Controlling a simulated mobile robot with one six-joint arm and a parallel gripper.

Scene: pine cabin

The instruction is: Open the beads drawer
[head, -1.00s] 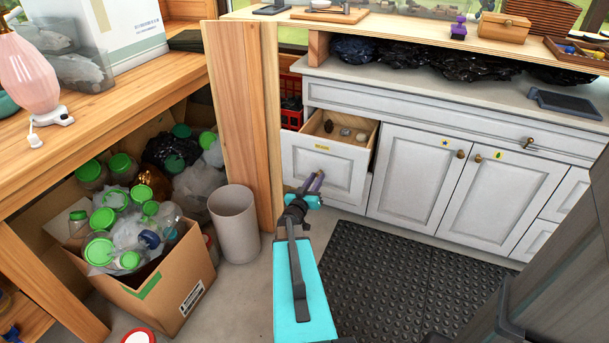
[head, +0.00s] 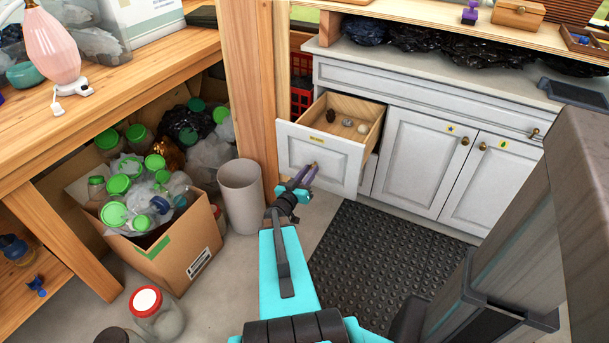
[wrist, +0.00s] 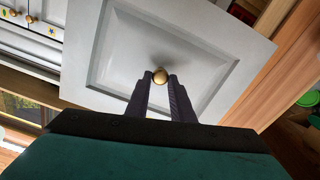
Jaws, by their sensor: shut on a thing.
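The beads drawer (head: 315,158) has a light grey panelled front with a small yellow label, whose text is too small to read in the head view. It stands well out from the cabinet, and several small round items lie inside on its wooden bottom. My gripper (head: 308,173) is at the drawer front, shut on the round brass knob (wrist: 160,76). In the wrist view the two dark fingers (wrist: 160,84) sit on either side of the knob, with the panel filling the view behind it.
A beige bin (head: 241,196) and a wooden post (head: 254,100) stand left of the drawer. A cardboard box (head: 170,250) of green-lidded jars is farther left. A black rubber mat (head: 375,265) covers the floor in front. Closed cabinet doors (head: 425,160) are to the right.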

